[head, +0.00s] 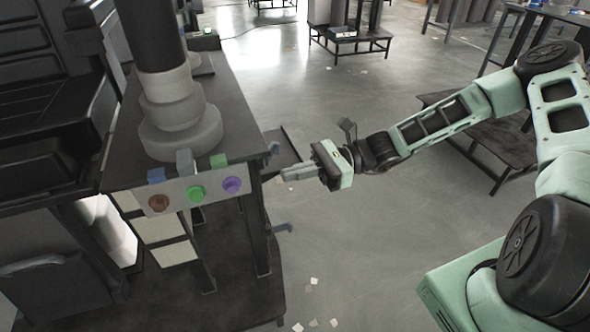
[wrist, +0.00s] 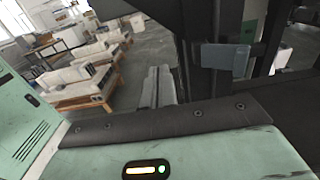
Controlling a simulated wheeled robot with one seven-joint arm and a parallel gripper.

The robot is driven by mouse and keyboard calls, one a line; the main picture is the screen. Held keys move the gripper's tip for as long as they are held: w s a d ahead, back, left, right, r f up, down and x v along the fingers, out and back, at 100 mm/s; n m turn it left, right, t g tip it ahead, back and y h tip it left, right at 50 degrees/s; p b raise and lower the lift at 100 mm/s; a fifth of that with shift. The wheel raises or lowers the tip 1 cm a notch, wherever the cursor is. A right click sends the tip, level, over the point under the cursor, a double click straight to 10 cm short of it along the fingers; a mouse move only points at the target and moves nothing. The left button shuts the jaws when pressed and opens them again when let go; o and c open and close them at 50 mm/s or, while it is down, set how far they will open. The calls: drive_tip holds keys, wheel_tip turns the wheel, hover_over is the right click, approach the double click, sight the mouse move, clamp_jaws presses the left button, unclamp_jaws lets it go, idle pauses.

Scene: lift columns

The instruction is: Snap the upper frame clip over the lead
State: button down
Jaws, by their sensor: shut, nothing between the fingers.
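A small blue-grey clip, the upper one (head: 274,149), sits at the right edge of the dark bench frame, just under the top. A second blue-grey clip, the lower one (head: 283,228), sits further down on the same frame. My gripper (head: 284,174) is shut and empty, pointing left, between the two clips in height and nearer the upper one. It appears apart from both. In the wrist view, my shut fingers (wrist: 158,86) show at centre, and a blue-grey clip (wrist: 224,59) stands to their right on a dark post. I cannot make out the lead.
A panel (head: 195,190) with brown, green and purple buttons is on the bench front. A grey stepped column (head: 180,130) stands on the bench. A low dark table (head: 480,145) lies behind my arm. The floor (head: 350,250) right of the bench is open, with scattered scraps.

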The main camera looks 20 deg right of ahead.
drive_tip(key=shift+d+p, duration=0.9)
drive_tip(key=shift+d, duration=1.35)
drive_tip(key=w, duration=0.8)
drive_tip(key=shift+w, duration=0.35)
drive_tip(key=shift+a, duration=0.45)
drive_tip(key=shift+a, duration=0.7)
drive_tip(key=shift+d, duration=0.1)
drive_tip(key=d+p, duration=0.2)
drive_tip(key=d, duration=0.5)
drive_tip(key=shift+a, duration=0.1)
